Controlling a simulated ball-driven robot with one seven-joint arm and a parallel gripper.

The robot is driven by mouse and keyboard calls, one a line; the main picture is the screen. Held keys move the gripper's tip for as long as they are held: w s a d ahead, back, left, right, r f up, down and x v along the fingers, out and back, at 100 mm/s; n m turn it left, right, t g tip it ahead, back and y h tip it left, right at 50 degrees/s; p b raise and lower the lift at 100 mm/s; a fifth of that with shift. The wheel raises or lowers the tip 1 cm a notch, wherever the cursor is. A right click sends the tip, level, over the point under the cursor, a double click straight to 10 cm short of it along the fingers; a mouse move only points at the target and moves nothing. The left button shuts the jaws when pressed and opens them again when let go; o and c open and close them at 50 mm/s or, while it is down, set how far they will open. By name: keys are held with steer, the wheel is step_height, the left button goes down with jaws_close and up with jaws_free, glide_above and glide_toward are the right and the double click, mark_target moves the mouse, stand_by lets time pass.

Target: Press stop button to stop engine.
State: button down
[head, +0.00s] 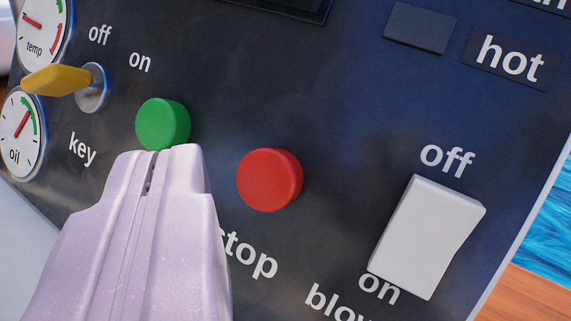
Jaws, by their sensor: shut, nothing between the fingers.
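The red stop button (269,180) is a round raised knob in the middle of the dark panel (275,80), with the word "stop" below it, partly covered by my gripper. A green button (163,124) is up and left of it. My gripper (163,151) is shut and empty, pale and pointing up the picture. Its tips overlap the lower edge of the green button and lie left of the red button. I cannot tell whether they touch the green button. Any label under the green button is hidden behind my gripper.
A yellow key (57,79) at the upper left points towards "off". Temp (43,28) and oil (24,133) gauges are at the left edge. A white blower switch (426,237) is at the right, below a dark unlit "hot" indicator (420,27). The panel between the red button and switch is clear.

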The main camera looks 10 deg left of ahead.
mark_target(253, 163)
steer(key=shift+w+d+f+b, duration=0.15)
steer(key=shift+w+f+b, duration=0.25)
steer(key=shift+w, duration=0.35)
steer(key=shift+w+d+f+b, duration=0.15)
steer(key=shift+w+f+b, duration=0.25)
steer(key=shift+w, duration=0.3)
stand_by(1.0)
steer(key=shift+w+d+f+b, duration=0.1)
steer(key=shift+w+b, duration=0.25)
steer(key=shift+b, duration=0.15)
steer(key=shift+w+d+f+b, duration=0.15)
steer(key=shift+w+f+b, duration=0.15)
steer(key=shift+w+b, duration=0.35)
stand_by(0.8)
stand_by(0.3)
steer(key=shift+s+a+r+p, duration=0.1)
steer(key=shift+s+r+p, duration=0.15)
steer(key=shift+s, duration=0.25)
steer(key=shift+s+a+r+p, duration=0.15)
steer(key=shift+s+r, duration=0.1)
steer(key=shift+s, duration=0.25)
steer(key=shift+s+a+r+p, duration=0.15)
steer(key=shift+s+r, duration=0.2)
steer(key=shift+s, duration=0.4)
steer(key=shift+s+a+r+p, duration=0.1)
steer(key=shift+s+r+p, duration=0.1)
steer(key=shift+s+r, duration=0.4)
steer(key=shift+s+a+r+p, duration=0.15)
steer(key=shift+s, duration=0.75)
